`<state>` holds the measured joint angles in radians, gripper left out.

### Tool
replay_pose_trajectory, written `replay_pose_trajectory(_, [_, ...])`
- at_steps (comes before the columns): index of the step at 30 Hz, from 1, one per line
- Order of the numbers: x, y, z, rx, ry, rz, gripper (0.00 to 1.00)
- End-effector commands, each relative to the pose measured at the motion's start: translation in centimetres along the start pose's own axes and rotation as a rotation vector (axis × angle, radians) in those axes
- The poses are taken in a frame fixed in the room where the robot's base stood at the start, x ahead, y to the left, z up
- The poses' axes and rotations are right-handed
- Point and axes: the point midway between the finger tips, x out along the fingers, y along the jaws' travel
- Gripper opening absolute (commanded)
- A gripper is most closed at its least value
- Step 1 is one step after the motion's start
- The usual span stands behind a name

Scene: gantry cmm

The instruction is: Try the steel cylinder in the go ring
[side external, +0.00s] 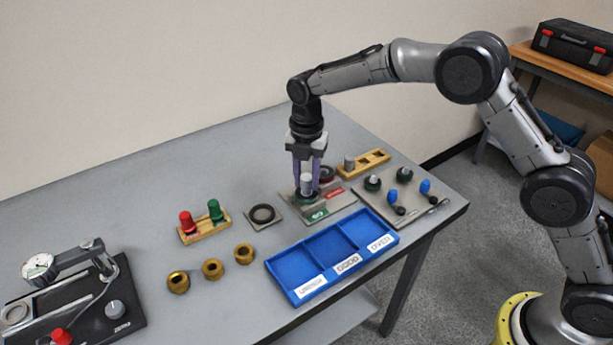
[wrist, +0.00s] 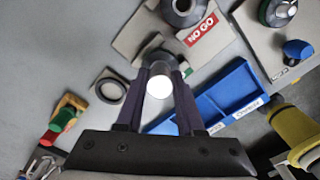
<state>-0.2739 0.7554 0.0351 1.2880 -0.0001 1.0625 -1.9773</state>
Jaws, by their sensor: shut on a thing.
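My gripper (side external: 307,178) is shut on the upright steel cylinder (side external: 306,184), with purple fingers on either side of it. In the wrist view the cylinder's bright round end (wrist: 159,87) shows between the fingertips (wrist: 160,84). The fingers partly hide the ring.
The no-go ring (side external: 328,173) with its red label (side external: 335,193) is close behind on the right. A blue sorting tray (side external: 284,284) lies in front. A wooden rack (side external: 375,160) with one cylinder stands behind. Brass rings (side external: 212,268) and a dial gauge (side external: 40,268) are left.

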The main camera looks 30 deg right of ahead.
Motion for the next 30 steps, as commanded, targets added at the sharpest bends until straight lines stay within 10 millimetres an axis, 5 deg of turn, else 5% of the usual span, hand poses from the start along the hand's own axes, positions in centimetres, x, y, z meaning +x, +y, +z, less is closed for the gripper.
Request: replay_pose_trajectory(30, [0.88, 0.01, 0.0, 0.0, 0.0, 0.001, 0.0])
